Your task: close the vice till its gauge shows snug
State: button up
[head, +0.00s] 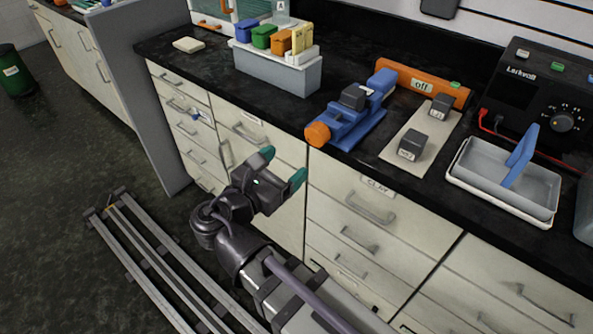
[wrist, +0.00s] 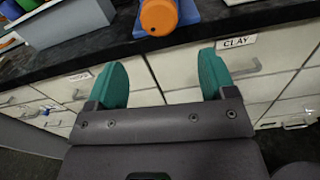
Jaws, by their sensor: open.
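A blue vice (head: 352,115) stands on the black counter, with a round orange knob (head: 317,134) at its front end. A dark grey block (head: 354,97) sits at the vice's jaws; I cannot tell how tightly. An orange bar behind it bears a label (head: 422,86) reading "off" and a small green part. My gripper (head: 282,166) has teal fingertips and is open and empty, in front of the drawers and below the counter edge. In the wrist view the orange knob (wrist: 158,16) shows at the top, beyond the gap between my fingertips (wrist: 168,78).
Right of the vice, a pale mat (head: 393,150) holds two dark blocks. A grey tray (head: 503,180) with a blue-handled tool and a black power unit (head: 540,90) stand further right. A grey bin rack (head: 277,72) with coloured boxes stands left. Drawers (head: 364,208) front the counter.

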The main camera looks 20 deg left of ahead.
aim_at(313, 140)
jog(key=x, duration=1.1)
jog(key=shift+r, duration=0.15)
jog(key=shift+s, duration=0.1)
